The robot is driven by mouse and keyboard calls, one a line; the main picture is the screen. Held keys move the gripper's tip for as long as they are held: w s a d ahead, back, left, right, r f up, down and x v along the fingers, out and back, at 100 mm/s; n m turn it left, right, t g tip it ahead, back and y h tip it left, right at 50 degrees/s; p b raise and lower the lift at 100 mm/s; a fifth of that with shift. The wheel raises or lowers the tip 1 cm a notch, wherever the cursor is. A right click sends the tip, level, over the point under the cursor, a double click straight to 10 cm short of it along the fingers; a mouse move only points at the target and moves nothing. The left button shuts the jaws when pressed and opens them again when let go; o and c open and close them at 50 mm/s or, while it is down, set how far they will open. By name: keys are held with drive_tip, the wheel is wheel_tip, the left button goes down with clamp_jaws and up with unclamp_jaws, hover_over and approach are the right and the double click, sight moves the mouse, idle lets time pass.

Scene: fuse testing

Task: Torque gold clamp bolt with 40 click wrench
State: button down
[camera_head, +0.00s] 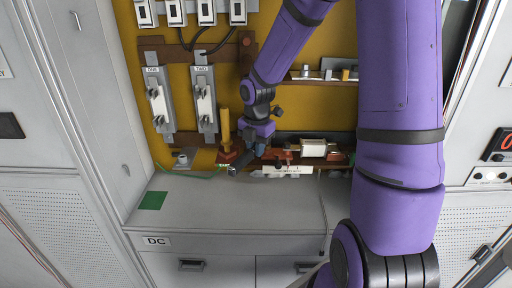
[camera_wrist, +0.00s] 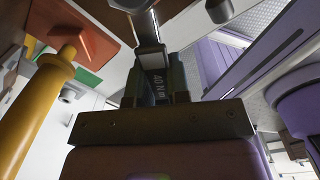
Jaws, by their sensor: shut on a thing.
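My gripper (camera_head: 257,148) is low in front of the yellow back panel, just above the grey cabinet top. In the wrist view my gripper (camera_wrist: 156,90) is shut on a dark wrench (camera_wrist: 158,86) whose shaft is marked "40 N m". The wrench's metal end points away from the gripper, close to a dark part at the top of the wrist view. Whether it touches anything there cannot be told. In the head view the wrench (camera_head: 238,168) shows as a short dark piece. I cannot single out the gold clamp bolt; the arm and wrench hide part of that area.
A yellow upright handle (camera_head: 224,122) stands just left of my gripper, and close in the wrist view (camera_wrist: 36,112). A white cylindrical fuse (camera_head: 313,148) sits in red-brown clamps at right. A green patch (camera_head: 152,200) lies on the cabinet top (camera_head: 240,205), which is mostly clear.

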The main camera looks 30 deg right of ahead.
drive_tip(key=shift+f, duration=1)
drive_tip(key=c, duration=1)
unclamp_jaws()
drive_tip(key=shift+s+r, duration=0.1)
drive_tip(key=shift+r, duration=3.65)
